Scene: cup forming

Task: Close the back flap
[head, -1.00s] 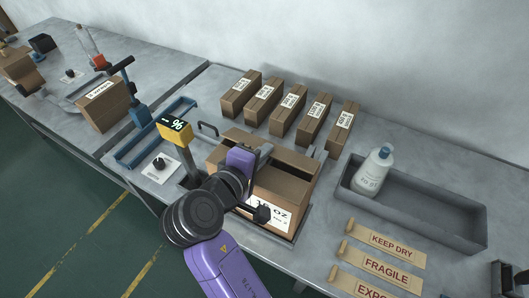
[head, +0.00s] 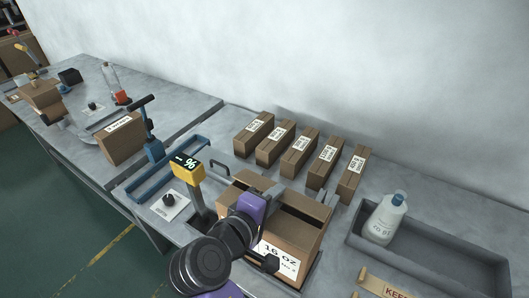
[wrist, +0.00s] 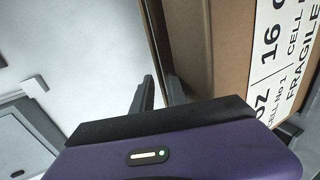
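A brown cardboard box (head: 301,237) with a white "16 OZ" label stands at the front of the bench in the head view. In the wrist view its labelled side (wrist: 225,45) fills the right. My gripper (head: 272,192) is at the box's top, over its left part, and hides much of the opening. In the wrist view the two dark fingers (wrist: 160,82) stand a narrow gap apart, close to a brown cardboard edge (wrist: 158,35). I cannot tell whether they touch it.
Several small labelled cartons (head: 298,153) stand in a row behind the box. A grey tray (head: 440,255) with a white bottle (head: 385,217) is to the right. A yellow-headed display post (head: 187,167) and a blue frame (head: 160,170) are to the left.

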